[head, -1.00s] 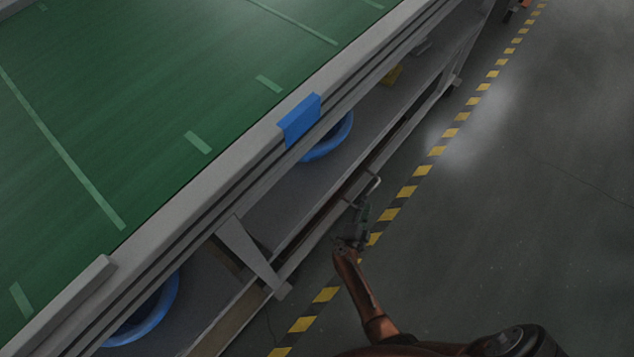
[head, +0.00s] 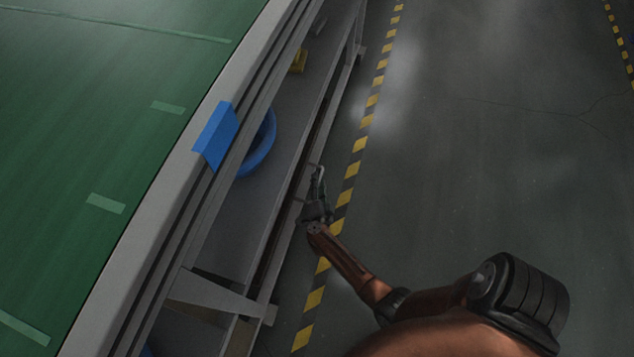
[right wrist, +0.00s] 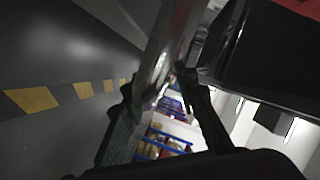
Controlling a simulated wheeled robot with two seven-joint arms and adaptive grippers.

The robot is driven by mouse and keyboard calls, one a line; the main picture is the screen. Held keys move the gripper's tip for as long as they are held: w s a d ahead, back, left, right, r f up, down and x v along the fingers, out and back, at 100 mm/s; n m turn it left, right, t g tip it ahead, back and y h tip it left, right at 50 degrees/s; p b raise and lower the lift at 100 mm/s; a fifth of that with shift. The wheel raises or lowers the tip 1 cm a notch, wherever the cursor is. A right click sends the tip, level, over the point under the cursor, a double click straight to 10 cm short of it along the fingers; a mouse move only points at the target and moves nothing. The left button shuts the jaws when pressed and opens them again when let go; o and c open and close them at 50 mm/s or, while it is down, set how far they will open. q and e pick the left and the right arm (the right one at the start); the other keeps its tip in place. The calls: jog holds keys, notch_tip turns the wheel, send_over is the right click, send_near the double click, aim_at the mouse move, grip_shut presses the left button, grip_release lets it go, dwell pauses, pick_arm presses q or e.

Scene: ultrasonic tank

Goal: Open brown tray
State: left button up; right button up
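My right gripper (head: 316,195) is low beside the long table, at a thin metal handle (head: 319,169) on the table's lower edge. In the right wrist view the two fingers of my right gripper (right wrist: 158,85) stand apart, with a shiny metal bar (right wrist: 168,45) running between their tips. I cannot tell if either finger touches it. The brown tray is hard to make out; a dark brownish strip (head: 289,200) runs under the lower shelf behind the handle. My left gripper is not in view.
The table has a green top (head: 80,150) and a blue piece (head: 216,136) on its edge. A blue round container (head: 262,150) and a yellow item (head: 299,60) stand on the lower shelf. A yellow-black floor stripe (head: 352,168) runs alongside; the floor to its right is clear.

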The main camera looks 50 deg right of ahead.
jog(key=shift+c, duration=0.3)
grip_shut()
dwell(0.4)
